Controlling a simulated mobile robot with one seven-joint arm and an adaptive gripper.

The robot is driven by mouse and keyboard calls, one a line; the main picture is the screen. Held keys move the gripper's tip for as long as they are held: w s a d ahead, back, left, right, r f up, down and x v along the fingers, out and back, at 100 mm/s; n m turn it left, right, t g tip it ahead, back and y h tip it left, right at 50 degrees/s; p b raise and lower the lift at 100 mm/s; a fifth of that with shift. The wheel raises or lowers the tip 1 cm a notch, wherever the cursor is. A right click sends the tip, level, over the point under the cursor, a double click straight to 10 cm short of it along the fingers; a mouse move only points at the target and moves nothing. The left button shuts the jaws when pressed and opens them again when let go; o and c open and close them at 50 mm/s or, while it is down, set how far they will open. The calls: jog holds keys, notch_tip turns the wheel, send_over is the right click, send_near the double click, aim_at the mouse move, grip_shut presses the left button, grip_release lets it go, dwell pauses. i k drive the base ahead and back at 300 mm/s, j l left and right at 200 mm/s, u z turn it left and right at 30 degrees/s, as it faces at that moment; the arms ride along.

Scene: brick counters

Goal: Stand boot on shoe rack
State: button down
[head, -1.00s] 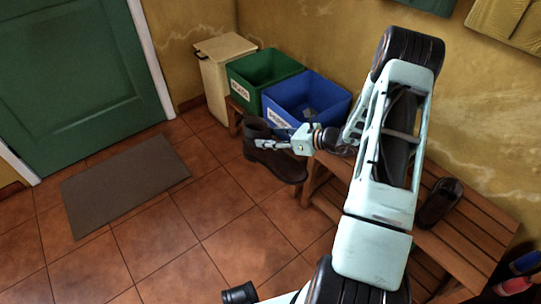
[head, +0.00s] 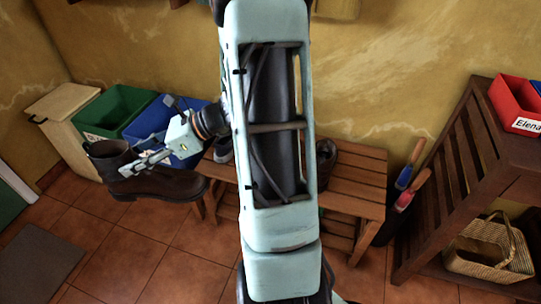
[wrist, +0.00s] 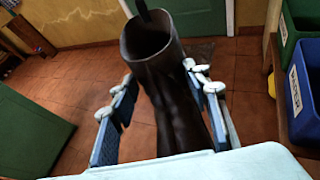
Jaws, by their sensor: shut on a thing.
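The dark brown boot (head: 150,182) is in my gripper (head: 146,163), left of centre in the head view, with its toe pointing right. It looks roughly upright and held off the floor. In the wrist view the boot's open shaft (wrist: 150,45) faces me and the blue-padded fingers (wrist: 162,95) sit on either side of it, shut on it. The wooden slatted shoe rack (head: 350,190) stands by the wall right of the boot. My arm hides its middle part. A dark shoe (head: 322,165) is on it, and another shoe (head: 222,150) shows partly at its left end.
A green bin (head: 122,110), a blue bin (head: 165,118) and a beige bin (head: 62,115) stand behind the boot. A dark wooden shelf with a red box (head: 515,103) and a woven basket (head: 490,248) is at the right. Umbrella-like handles (head: 404,188) stand between rack and shelf.

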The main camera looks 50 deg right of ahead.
aim_at(366, 183)
jog(key=z, duration=1.05)
jog(key=l+z, duration=0.3)
jog(key=i+z, duration=0.1)
jog(key=z, duration=0.2)
jog(key=i+l, duration=0.15)
jog(key=l, duration=0.2)
